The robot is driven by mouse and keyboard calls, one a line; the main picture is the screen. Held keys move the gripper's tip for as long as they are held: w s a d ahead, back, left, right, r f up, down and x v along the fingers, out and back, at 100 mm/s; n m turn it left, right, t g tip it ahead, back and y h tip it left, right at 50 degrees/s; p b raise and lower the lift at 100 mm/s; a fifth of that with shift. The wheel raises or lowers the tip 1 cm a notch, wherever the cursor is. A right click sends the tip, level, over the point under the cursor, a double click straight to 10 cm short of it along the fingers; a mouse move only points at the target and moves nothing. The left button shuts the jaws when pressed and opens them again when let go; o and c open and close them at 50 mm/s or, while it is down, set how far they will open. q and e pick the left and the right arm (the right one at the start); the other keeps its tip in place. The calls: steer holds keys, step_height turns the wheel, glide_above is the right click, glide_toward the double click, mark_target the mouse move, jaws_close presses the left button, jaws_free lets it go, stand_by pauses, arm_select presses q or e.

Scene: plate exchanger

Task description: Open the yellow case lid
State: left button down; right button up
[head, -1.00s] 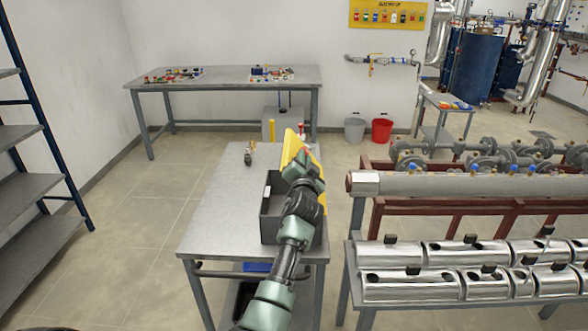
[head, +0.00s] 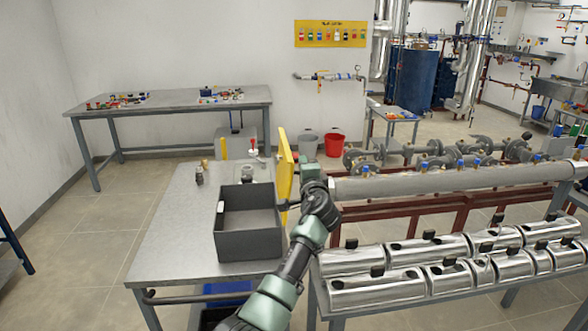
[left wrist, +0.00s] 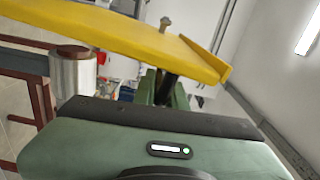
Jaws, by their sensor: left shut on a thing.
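The yellow lid (head: 285,168) stands roughly upright along the right edge of the open dark grey case (head: 250,246) on the metal table. The case's inside shows and looks empty. My left gripper (head: 294,205) is at the lid's right side, shut on the lid; its fingertips are partly hidden by the lid and my wrist. In the left wrist view the yellow lid (left wrist: 110,35) spans the top of the picture, with the gripper (left wrist: 168,85) reaching up to it. My right gripper is not in view.
Small fittings (head: 200,174) stand on the table (head: 172,225) behind the case. Silver insulated pipe covers (head: 375,290) lie on a rack to the right, close to my arm. A grey pipe (head: 450,180) runs behind it. The table's left part is clear.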

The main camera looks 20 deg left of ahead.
arm_select(q)
steer(key=shift+w+d+f+m, duration=0.15)
steer(key=shift+w+d+m, duration=0.05)
steer(key=shift+d+m, duration=0.1)
stand_by(0.4)
steer(key=c, duration=1.5)
jaws_free()
steer(key=shift+w, duration=0.1)
steer(key=shift+w+a+f, duration=0.1)
steer(key=shift+f, duration=0.1)
steer(key=b+v, duration=0.1)
steer(key=v, duration=0.7)
steer(key=shift+a, duration=0.1)
